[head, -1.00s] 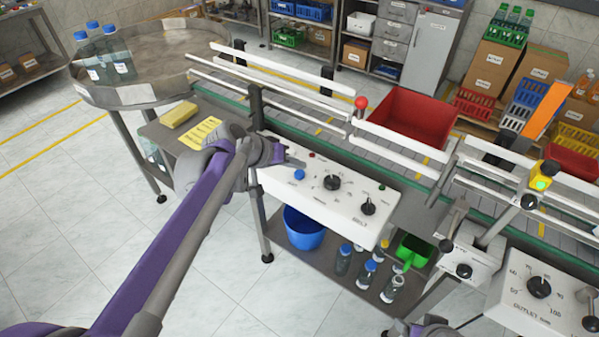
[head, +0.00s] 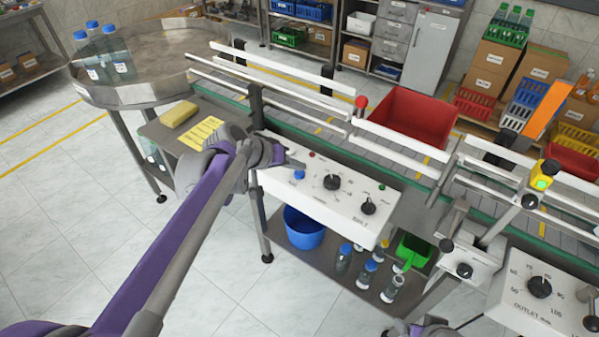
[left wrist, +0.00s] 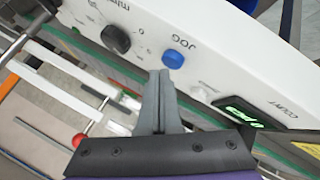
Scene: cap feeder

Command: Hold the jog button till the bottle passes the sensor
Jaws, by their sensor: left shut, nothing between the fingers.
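The blue jog button (left wrist: 173,59) is on the white control panel (left wrist: 215,40), labelled JOG in the left wrist view. It also shows in the head view (head: 299,175). My left gripper (left wrist: 164,76) is shut and empty. Its fingertips are right at the button's edge in the left wrist view; I cannot tell whether they touch it. The yellow sensor (head: 546,171) with a green light stands over the conveyor at right. Several blue-capped bottles (head: 118,52) stand on the round table at far left. I see no bottle clearly on the conveyor (head: 385,163).
Two black knobs (head: 332,182) (head: 368,207) are on the panel right of the button. White guide rails (head: 402,140) and a red-balled lever (head: 361,103) rise behind it. Below are a blue bucket (head: 304,228) and several bottles (head: 367,273). A red bin (head: 408,117) stands beyond the conveyor.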

